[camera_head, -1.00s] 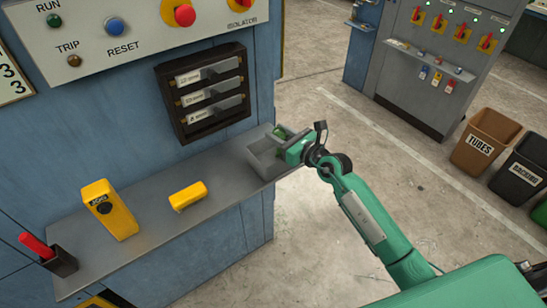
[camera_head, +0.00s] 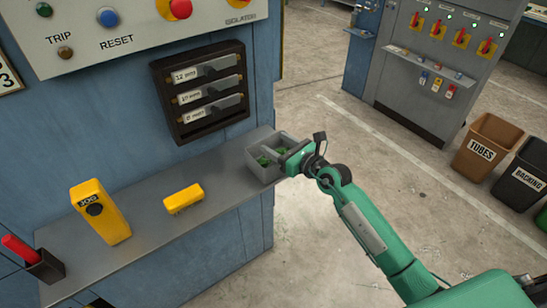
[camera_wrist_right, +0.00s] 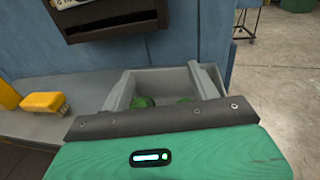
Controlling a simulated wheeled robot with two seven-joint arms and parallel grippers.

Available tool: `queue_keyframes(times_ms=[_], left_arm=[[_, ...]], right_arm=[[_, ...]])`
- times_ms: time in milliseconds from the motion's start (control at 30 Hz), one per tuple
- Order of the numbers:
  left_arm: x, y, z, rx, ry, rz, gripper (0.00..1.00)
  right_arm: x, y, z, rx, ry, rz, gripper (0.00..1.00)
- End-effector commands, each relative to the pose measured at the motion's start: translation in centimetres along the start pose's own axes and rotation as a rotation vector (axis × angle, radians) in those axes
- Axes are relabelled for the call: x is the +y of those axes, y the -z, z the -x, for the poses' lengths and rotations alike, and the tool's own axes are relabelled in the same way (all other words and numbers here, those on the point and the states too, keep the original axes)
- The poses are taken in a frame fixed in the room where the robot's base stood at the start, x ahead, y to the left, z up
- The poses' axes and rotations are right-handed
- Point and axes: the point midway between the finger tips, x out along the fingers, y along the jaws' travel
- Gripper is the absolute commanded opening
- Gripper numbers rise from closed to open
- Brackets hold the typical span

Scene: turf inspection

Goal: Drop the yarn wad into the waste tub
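A grey open-topped bin (camera_head: 252,163) stands at the right end of the grey shelf. Dark green lumps lie in it, one toward the front (camera_head: 263,160) and another behind it; which one is the yarn wad I cannot tell. Two green lumps (camera_wrist_right: 143,102) also show in the right wrist view, partly hidden by my gripper body. My right gripper (camera_head: 284,154) is at the bin's right side, its fingers not clearly distinguishable from the grey bin walls. No tub is labelled waste; a green bin (camera_head: 541,218) is cut off at the right edge. My left gripper is out of view.
A yellow JOG box (camera_head: 100,212) and a yellow-backed brush (camera_head: 184,198) stand on the shelf (camera_head: 150,225), with a red-handled thing in a dark holder (camera_head: 45,266) at left. Brown TUBES (camera_head: 486,147) and black BACKING (camera_head: 522,176) bins stand on the floor. Open floor lies between.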

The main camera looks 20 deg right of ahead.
Motion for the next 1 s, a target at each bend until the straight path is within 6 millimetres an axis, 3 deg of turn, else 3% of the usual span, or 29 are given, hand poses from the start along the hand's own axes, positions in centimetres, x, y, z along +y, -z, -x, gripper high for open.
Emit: queue_keyframes(times_ms=[267, 800, 1000], left_arm=[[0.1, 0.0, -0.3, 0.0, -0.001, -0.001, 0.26], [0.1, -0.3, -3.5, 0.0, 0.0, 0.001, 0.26], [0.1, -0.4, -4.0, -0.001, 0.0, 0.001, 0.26]], right_arm=[[0.0, 0.2, 0.8, 0.0, 0.001, 0.0, 0.61], [0.0, 0.4, 11.0, 0.002, 0.0, 0.001, 0.61], [0.0, 0.2, 13.2, 0.001, 0.001, 0.0, 0.61]])
